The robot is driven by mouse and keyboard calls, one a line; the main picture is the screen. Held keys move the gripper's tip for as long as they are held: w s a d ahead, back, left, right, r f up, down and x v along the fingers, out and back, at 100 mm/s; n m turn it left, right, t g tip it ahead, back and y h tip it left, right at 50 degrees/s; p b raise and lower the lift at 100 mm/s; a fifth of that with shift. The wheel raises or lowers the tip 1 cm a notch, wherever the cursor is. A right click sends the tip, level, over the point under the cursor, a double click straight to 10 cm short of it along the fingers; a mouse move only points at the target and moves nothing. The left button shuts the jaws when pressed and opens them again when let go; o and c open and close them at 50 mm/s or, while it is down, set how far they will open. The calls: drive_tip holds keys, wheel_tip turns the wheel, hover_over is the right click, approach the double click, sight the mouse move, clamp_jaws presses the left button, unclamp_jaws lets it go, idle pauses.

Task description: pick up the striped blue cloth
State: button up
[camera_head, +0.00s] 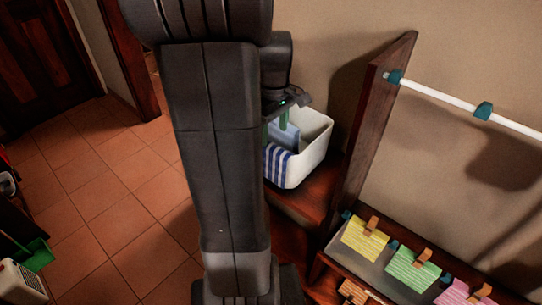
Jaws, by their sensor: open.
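The striped blue cloth (277,165), blue and white, lies in a white bin (318,150) and hangs toward its left front side. A plain light-blue cloth (286,136) is behind it in the same bin. My gripper (283,118) points down over the bin, with green fingers above or at the light-blue cloth. It is open; I cannot tell whether it touches either cloth. My dark arm hides the bin's left side and part of the striped cloth.
The bin stands on a wooden surface (303,206) beside an upright wooden panel (367,125). A white rail (440,95) runs right from the panel. Yellow (364,241), green (413,268) and pink (462,293) clipped cloths are lower right. Tiled floor (110,215) is open at left.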

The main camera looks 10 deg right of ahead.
sight(273, 144)
drive_tip(key=f, duration=0.8)
drive_tip(key=shift+w+a+f, duration=0.1)
drive_tip(key=shift+w+f, duration=0.1)
drive_tip(key=c, duration=1.1)
